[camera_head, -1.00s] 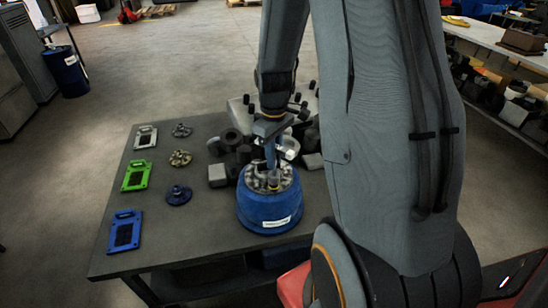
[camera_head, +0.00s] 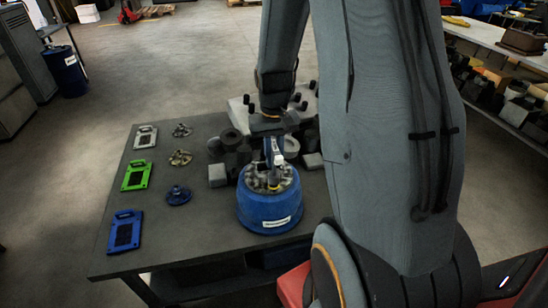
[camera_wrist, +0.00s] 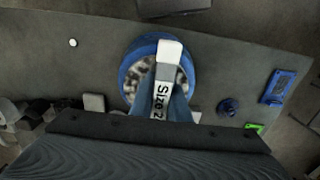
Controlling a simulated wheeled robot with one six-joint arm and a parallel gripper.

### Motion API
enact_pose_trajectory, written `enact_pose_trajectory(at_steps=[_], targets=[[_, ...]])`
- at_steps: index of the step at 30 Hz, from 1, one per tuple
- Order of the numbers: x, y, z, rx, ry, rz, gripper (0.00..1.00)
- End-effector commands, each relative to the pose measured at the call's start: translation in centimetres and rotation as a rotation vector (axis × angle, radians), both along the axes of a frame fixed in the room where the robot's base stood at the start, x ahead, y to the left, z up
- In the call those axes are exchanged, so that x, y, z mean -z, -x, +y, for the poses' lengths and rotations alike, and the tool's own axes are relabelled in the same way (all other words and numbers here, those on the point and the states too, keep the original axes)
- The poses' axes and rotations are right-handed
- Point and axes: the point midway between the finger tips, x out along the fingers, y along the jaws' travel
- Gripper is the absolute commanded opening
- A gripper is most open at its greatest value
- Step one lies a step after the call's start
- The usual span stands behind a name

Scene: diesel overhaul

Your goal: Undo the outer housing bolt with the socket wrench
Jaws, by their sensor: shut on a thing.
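My gripper (camera_head: 272,158) is shut on the socket wrench (camera_head: 291,146), a tool with a pale body. In the wrist view, the wrench (camera_wrist: 170,52) sits between the blue fingers and its label reads "Size 2", with the rest cut off or covered. The blue round housing (camera_head: 268,211) stands upright on the table with a white label on its side. The wrench is over the housing's open top. The housing also shows in the wrist view (camera_wrist: 130,72), partly behind the wrench. The outer bolt and the wrench's contact with it cannot be made out.
Blue (camera_head: 125,231), green (camera_head: 136,175) and pale (camera_head: 146,137) plates lie at the table's left. Several round parts, including a blue one (camera_head: 178,195), lie beside them. Dark blocks and grey parts (camera_head: 217,175) crowd behind the housing. The table's front left (camera_head: 180,245) is clear.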

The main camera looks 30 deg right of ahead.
Motion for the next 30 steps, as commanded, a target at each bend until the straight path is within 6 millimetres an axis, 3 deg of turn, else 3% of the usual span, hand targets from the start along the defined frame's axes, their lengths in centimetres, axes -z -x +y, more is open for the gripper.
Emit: enact_pose_trajectory(at_steps=[11, 23, 30], targets=[[0.1, 0.0, 0.0, 0.004, 0.0, 0.0, 0.0], [1.6, 0.0, 0.0, -0.001, 0.0, -0.001, 0.0], [1.4, 0.0, 0.0, -0.223, 0.0, 0.0, 0.0]])
